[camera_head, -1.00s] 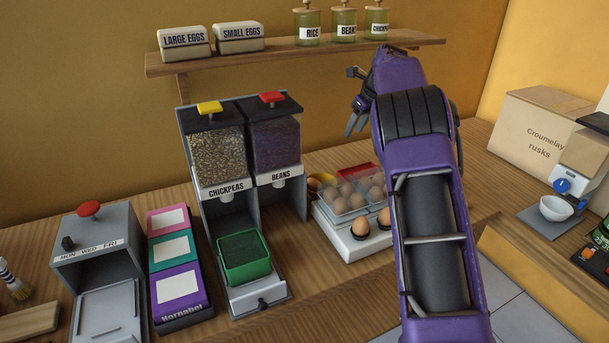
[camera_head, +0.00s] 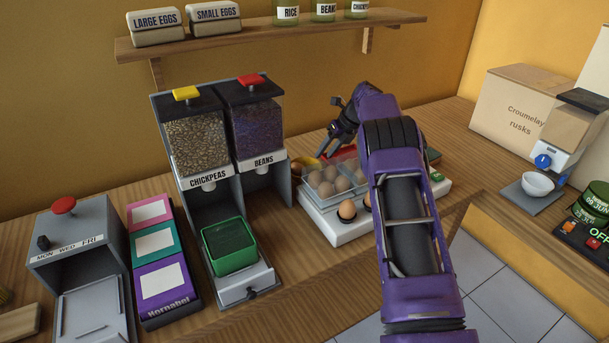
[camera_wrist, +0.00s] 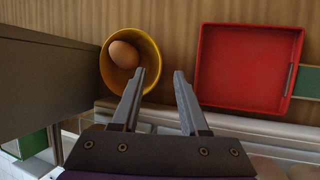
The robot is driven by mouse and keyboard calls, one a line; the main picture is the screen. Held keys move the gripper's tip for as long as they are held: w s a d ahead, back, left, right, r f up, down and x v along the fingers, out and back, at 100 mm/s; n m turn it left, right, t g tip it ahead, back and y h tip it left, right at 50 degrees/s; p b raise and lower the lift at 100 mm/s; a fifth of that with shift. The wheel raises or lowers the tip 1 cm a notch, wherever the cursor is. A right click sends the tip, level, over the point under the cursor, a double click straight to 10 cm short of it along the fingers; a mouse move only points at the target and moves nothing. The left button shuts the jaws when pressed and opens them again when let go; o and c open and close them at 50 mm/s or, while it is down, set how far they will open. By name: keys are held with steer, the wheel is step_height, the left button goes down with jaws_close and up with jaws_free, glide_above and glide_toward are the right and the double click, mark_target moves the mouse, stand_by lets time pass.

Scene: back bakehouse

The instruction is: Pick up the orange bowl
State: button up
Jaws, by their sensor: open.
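The orange bowl (camera_wrist: 148,48) shows in the wrist view at upper left of centre, with a brown egg (camera_wrist: 123,55) inside it. In the head view only a small part of the bowl (camera_head: 307,161) shows, behind the egg tray and beside the dispenser. My gripper (camera_wrist: 160,74) is open and empty. Its left fingertip overlaps the bowl's lower right rim in the wrist view; I cannot tell whether they touch. In the head view my gripper (camera_head: 322,155) hangs over the area behind the egg tray.
A red tray (camera_wrist: 247,68) lies right of the bowl. A dark dispenser wall (camera_wrist: 45,85) stands close on its left. The white egg stand (camera_head: 343,232) with several eggs is in front. A shelf (camera_head: 230,43) with jars and boxes is above. Bare wood lies behind the bowl.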

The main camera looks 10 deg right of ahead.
mark_target(306, 160)
steer(key=x, duration=0.5)
steer(key=shift+a+f, duration=0.2)
steer(key=shift+f, duration=0.1)
jaws_close()
steer(key=shift+s, duration=0.1)
stand_by(1.1)
